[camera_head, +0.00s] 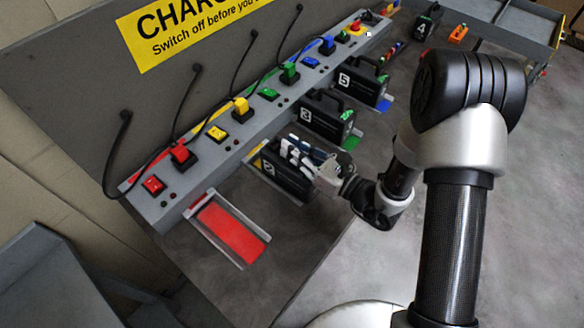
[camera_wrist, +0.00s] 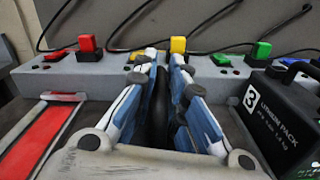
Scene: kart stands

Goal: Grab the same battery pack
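A black battery pack marked 2 (camera_head: 283,184) stands upright in its bay on the charging bench, second from the near end. My gripper (camera_head: 297,152) is at the top of this pack, hiding much of its handle in the head view. In the wrist view, the two blue-and-white fingers of my gripper (camera_wrist: 163,75) lie on either side of the dark handle (camera_wrist: 159,115). The fingertips are close to the handle, but whether they press on it does not show clearly.
Pack 3 (camera_head: 327,118) stands close to the right of pack 2, and pack 5 (camera_head: 362,80) is beyond it. The red bay (camera_head: 232,231) at the near end is empty. Behind runs a grey charging strip (camera_head: 205,160) with coloured plugs, switches and hanging cables. Pack 4 (camera_head: 425,26) is far off.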

